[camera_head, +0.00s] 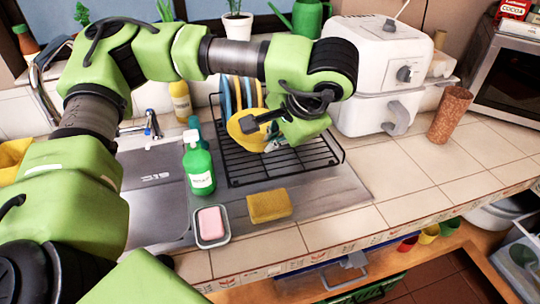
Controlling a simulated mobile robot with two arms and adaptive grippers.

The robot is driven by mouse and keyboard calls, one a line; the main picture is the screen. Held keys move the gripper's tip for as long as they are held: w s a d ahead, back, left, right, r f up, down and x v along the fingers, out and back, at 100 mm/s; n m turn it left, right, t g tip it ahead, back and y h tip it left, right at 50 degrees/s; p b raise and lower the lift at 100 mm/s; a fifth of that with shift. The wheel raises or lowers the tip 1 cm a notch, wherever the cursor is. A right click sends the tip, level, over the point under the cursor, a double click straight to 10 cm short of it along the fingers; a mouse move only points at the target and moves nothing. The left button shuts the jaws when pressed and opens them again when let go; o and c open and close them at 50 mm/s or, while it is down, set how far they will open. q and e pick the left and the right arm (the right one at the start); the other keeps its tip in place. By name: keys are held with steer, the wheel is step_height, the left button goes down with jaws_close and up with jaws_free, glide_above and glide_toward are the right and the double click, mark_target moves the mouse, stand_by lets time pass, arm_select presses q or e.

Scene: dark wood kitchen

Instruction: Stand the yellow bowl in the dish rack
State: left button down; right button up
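The yellow bowl (238,134) is tilted up on its side over the dish rack (318,160), in front of the plates at the rack's back left. My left gripper (254,123) is at the bowl, with a dark finger across its near face, and appears shut on it. The other finger is hidden. I cannot tell whether the bowl's lower edge touches the rack's wires. The black wire rack stands on the counter right of the sink, and its front and right parts are empty. My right gripper is out of view.
Several upright plates (228,93) stand in the rack. A green soap bottle (199,168) is close to its left. A white air fryer (375,70) and brown cup (449,113) stand to the right.

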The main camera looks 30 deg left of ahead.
mark_target(257, 134)
arm_select(q)
steer(key=w+f, duration=0.1)
steer(key=w+a+f, duration=0.1)
steer(key=f, duration=0.1)
steer(key=w+a+f, duration=0.1)
steer(key=f, duration=0.1)
steer(key=shift+a, duration=0.2)
steer(key=f, duration=0.1)
steer(key=f+p, duration=0.1)
steer(key=f, duration=0.1)
steer(key=shift+w+a, duration=0.15)
steer(key=shift+a, duration=0.05)
steer(key=shift+f, duration=0.35)
steer(key=shift+f, duration=0.2)
steer(key=c, duration=2.3)
jaws_free()
steer(key=shift+r, duration=0.1)
